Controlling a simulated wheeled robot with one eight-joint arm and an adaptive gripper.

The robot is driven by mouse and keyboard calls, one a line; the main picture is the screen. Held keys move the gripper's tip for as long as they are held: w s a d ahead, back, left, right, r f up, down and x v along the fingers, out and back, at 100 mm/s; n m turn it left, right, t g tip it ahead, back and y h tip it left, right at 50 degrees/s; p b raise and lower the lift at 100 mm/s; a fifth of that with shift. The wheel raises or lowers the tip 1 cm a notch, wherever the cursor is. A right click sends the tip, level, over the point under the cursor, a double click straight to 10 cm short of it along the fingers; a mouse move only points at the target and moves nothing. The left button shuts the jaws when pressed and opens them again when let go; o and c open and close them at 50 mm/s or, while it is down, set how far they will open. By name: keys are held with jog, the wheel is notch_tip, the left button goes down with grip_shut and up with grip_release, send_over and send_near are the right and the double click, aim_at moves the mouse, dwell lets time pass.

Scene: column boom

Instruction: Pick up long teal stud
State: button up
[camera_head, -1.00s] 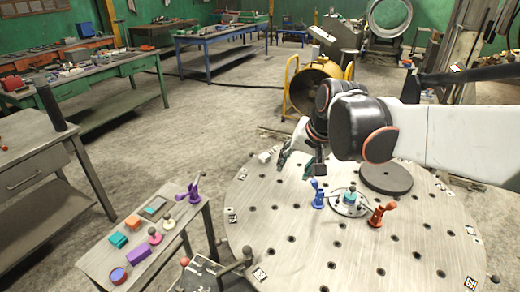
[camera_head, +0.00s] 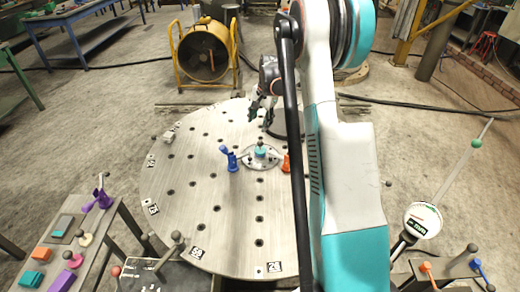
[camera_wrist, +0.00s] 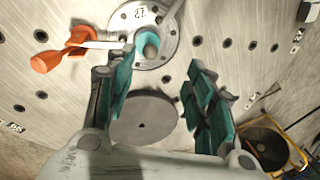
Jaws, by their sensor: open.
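A teal stud (camera_head: 261,152) stands in a round metal flange (camera_head: 272,163) on the perforated round table. In the wrist view the stud (camera_wrist: 142,44) shows from above, with a grey rounded top, in the flange marked 72 (camera_wrist: 127,22). I cannot judge its length. My gripper (camera_head: 260,118) is above the table, beyond the flange in the head view. In the wrist view my gripper (camera_wrist: 160,62) has its teal-padded fingers wide apart, with nothing between them. The stud lies just past the left fingertip, untouched.
A blue-handled clamp (camera_head: 229,160) and an orange-handled clamp (camera_head: 287,162) flank the flange. The orange one also shows in the wrist view (camera_wrist: 65,50). A side table at left holds coloured blocks.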

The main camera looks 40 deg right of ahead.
aim_at(260, 144)
jog(key=shift+m, duration=0.4)
jog(key=f, duration=0.3)
jog(key=w+d+f+b, duration=0.1)
jog(key=f, duration=0.3)
jog(key=d+f+b, duration=0.1)
jog(key=f, duration=0.2)
jog(key=shift+w+d+f, duration=0.25)
jog(key=shift+f, duration=0.15)
jog(key=shift+b+x, duration=1)
jog(key=shift+x, duration=1.7)
jog(key=shift+w+r, duration=0.1)
jog(key=shift+c, duration=0.3)
grip_shut()
